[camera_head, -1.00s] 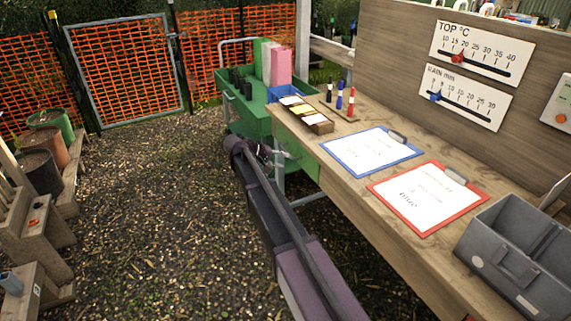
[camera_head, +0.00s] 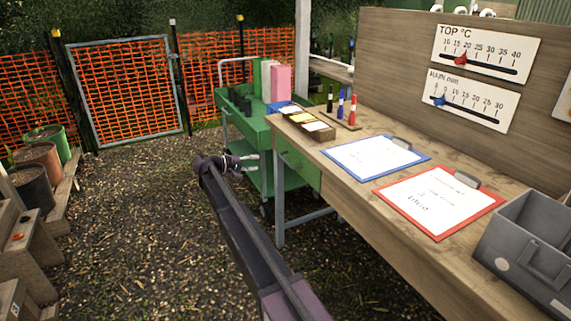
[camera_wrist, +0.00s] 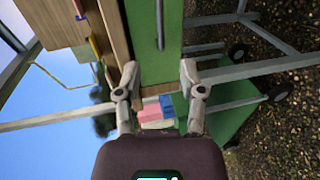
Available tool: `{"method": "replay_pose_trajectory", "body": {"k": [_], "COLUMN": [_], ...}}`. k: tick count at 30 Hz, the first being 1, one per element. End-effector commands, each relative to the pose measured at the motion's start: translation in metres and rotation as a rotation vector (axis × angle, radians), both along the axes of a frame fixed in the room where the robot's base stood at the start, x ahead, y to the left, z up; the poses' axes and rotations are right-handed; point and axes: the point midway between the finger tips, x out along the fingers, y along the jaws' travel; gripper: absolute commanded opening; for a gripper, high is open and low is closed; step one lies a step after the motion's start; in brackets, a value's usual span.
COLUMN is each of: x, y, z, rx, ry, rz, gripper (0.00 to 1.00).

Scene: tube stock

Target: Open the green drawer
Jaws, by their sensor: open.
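The green drawer (camera_head: 298,166) sits under the near-left end of the wooden bench top, its front closed flush as far as I can see. In the wrist view, where the scene lies turned on its side, its green front (camera_wrist: 171,40) carries a thin dark bar handle (camera_wrist: 160,24). My gripper (camera_head: 250,160) is open and empty, to the left of the drawer front and apart from it. In the wrist view the two fingertips (camera_wrist: 159,72) are spread, with the lower end of the green front between them and the handle beyond them.
The wooden bench (camera_head: 345,178) carries a card box (camera_head: 307,123), pens, a blue clipboard (camera_head: 375,157), a red clipboard (camera_head: 438,201) and a grey bin (camera_head: 530,258). A green trolley (camera_head: 243,127) stands behind the drawer. Gravel (camera_head: 140,220) to the left is open; plant pots line the left edge.

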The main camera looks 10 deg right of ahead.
Motion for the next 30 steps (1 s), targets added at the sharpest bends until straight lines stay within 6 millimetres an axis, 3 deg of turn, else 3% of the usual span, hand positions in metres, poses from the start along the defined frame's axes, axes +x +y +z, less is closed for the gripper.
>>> {"method": "replay_pose_trajectory", "body": {"k": [8,14,30], "x": [0.001,0.005,0.029], "y": [-0.004,-0.018,-0.091], "z": [-0.001,-0.005,-0.022], "rx": [0.001,0.001,0.001], "ry": [0.0,0.001,0.001], "rz": [0.0,-0.001,-0.001], "gripper": [0.51,0.51,0.51]}}
